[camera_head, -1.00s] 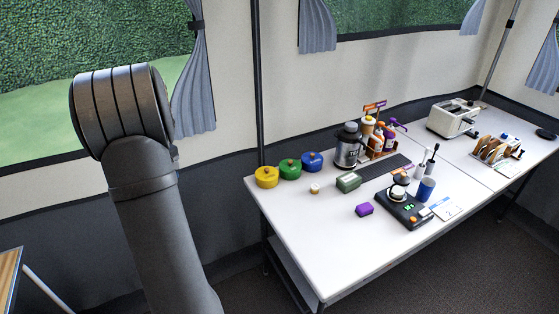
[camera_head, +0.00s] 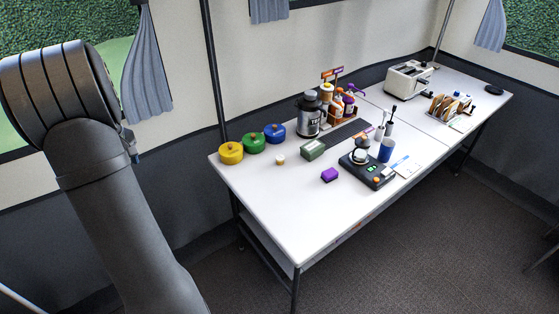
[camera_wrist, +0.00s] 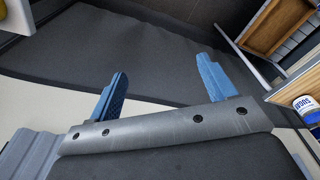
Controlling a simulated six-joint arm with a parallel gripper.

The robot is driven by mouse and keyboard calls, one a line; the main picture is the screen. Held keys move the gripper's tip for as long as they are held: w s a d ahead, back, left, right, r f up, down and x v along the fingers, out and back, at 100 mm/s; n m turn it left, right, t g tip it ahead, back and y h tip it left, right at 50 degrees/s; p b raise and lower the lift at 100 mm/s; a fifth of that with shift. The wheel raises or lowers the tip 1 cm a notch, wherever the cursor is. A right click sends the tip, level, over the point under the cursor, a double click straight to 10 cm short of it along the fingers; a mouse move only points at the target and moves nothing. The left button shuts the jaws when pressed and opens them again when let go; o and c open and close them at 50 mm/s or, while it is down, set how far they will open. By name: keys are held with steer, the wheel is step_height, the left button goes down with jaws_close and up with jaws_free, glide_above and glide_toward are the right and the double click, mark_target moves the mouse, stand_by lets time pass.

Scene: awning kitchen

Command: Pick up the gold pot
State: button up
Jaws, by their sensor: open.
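The gold pot (camera_head: 231,154), yellow with a small knob on its lid, stands upright at the left back corner of the white table in the head view. It is the leftmost of three like pots in a row, beside the green one. My gripper (camera_wrist: 162,68) shows in the wrist view with its two blue fingers spread apart and nothing between them. In the head view my arm stands left of the table, and the fingers cannot be made out.
The green pot (camera_head: 254,143) and blue pot (camera_head: 274,133) stand close on the gold pot's right. A small pale jar (camera_head: 280,160) is in front of them. The table's front left is clear.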

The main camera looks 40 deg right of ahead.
steer(key=shift+c, duration=0.5)
steer(key=c, duration=0.4)
steer(key=shift+o, duration=0.2)
steer(key=m+t+h, duration=0.1)
steer(key=m+h, duration=0.3)
steer(key=m, duration=1.5)
glide_above(280, 158)
steer(key=s+a, duration=0.4)
steer(key=a, duration=0.2)
step_height(280, 158, down, 4)
steer(key=shift+n+h, duration=0.3)
steer(key=x, duration=1.7)
steer(key=shift+w+r, duration=0.1)
steer(key=shift+w, duration=0.25)
